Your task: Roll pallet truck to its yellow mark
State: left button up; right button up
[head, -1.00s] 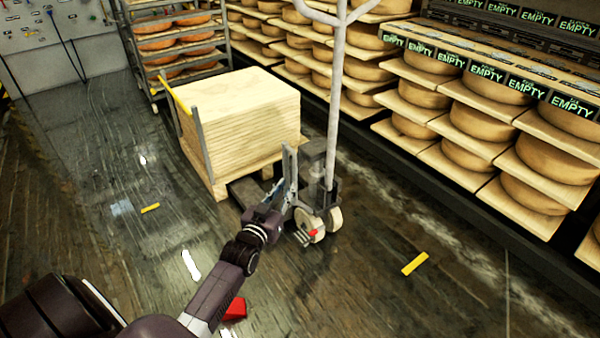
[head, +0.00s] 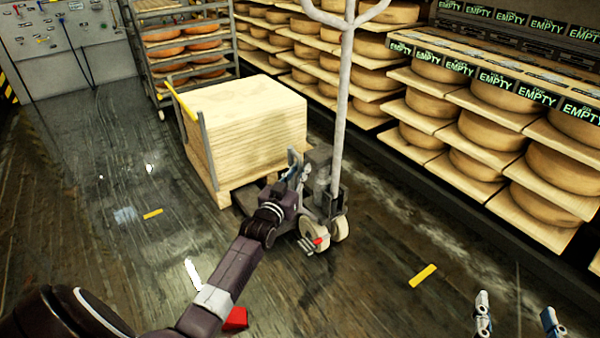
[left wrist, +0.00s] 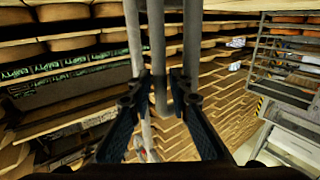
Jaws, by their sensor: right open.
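The pallet truck (head: 318,183) stands mid-floor with a stack of pale boards (head: 262,118) on it and a tall white handle (head: 340,105). A yellow floor mark (head: 423,275) lies to its right, another (head: 152,213) to its left. My left gripper (head: 292,165) is at the truck's near end, beside the handle base. In the left wrist view its fingers (left wrist: 161,82) stand apart on either side of a grey vertical post (left wrist: 157,45); whether they press on it is unclear. My right gripper (head: 516,312) is open and empty at lower right, away from the truck.
Shelves of cheese wheels (head: 480,152) line the right side. A rack of orange wheels (head: 175,60) stands behind the truck, and a panel wall (head: 70,45) at the back left. A red object (head: 236,318) lies near my left arm. The floor around the right yellow mark is clear.

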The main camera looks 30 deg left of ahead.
pick_arm(q)
jog(key=shift+w, duration=0.15)
pick_arm(e)
jog(key=shift+r, duration=0.35)
pick_arm(q)
jog(key=shift+c, duration=0.6)
grip_shut()
